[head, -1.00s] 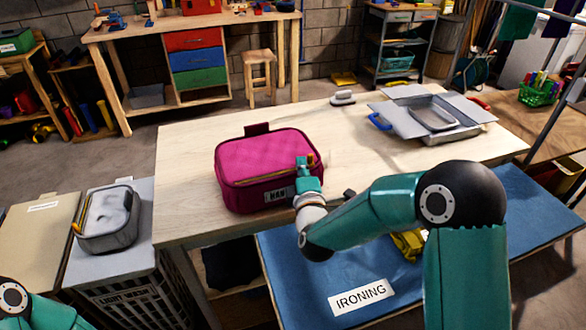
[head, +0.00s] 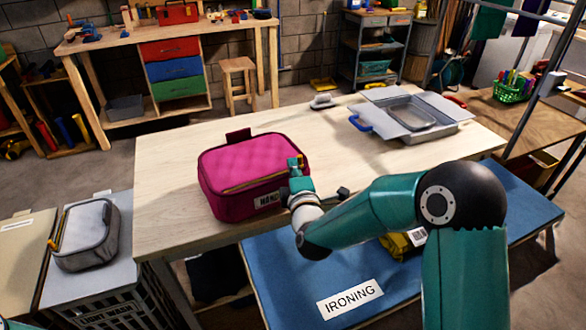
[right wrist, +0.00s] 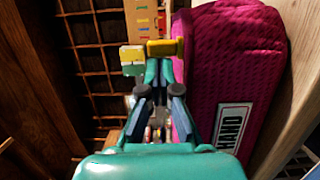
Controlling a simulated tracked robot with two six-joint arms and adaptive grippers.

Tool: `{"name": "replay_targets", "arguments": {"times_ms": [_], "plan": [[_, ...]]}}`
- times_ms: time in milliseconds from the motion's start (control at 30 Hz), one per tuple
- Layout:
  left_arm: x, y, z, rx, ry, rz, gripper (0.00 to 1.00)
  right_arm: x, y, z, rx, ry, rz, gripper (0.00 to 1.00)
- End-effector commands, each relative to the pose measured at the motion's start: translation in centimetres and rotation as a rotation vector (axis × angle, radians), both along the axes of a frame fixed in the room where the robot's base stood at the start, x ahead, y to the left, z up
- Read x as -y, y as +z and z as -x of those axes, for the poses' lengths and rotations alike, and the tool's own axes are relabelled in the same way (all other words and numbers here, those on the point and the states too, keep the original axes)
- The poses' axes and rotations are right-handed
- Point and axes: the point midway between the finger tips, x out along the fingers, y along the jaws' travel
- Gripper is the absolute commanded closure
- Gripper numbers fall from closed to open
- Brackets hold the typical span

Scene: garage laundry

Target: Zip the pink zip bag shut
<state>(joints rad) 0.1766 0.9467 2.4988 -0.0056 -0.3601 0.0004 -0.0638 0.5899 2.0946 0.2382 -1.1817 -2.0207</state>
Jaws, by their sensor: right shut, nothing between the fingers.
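The pink zip bag (head: 255,155) stands upright on the pale wooden table, with a white label reading HAND on its front. A yellowish zip line (head: 255,183) runs along the front top edge. My right gripper (head: 297,168) is at the bag's front right corner, with its fingers shut and empty. In the right wrist view the bag (right wrist: 235,70) is right of the shut fingers (right wrist: 165,72). A yellow piece (right wrist: 166,47) shows at the fingertips; I cannot tell whether it is the zip pull. My left gripper is out of view.
A grey tub with open flaps (head: 372,98) stands at the table's back right, near a small white-topped object (head: 321,101). A grey zip case (head: 86,236) lies on a hamper at left. A blue ironing surface (head: 290,275) lies in front. The table's left side is clear.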

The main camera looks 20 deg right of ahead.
Motion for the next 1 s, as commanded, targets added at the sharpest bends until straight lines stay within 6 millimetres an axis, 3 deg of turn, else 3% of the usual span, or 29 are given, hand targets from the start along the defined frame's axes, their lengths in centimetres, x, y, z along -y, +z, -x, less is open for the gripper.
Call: {"name": "replay_targets", "arguments": {"times_ms": [167, 367, 700, 1000], "plan": [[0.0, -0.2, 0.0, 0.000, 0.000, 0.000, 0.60, -0.8, -0.1, 0.0, 0.001, 0.002, 0.000, 1.00], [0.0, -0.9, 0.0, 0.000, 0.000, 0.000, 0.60, -3.9, -0.3, 0.2, 0.001, 0.002, 0.000, 1.00], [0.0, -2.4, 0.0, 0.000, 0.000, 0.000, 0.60, -5.1, -0.3, 7.3, 0.000, -0.001, 0.001, 1.00], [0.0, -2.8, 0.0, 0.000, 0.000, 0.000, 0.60, -5.4, -0.1, 10.1, 0.000, -0.006, 0.000, 1.00]]}}
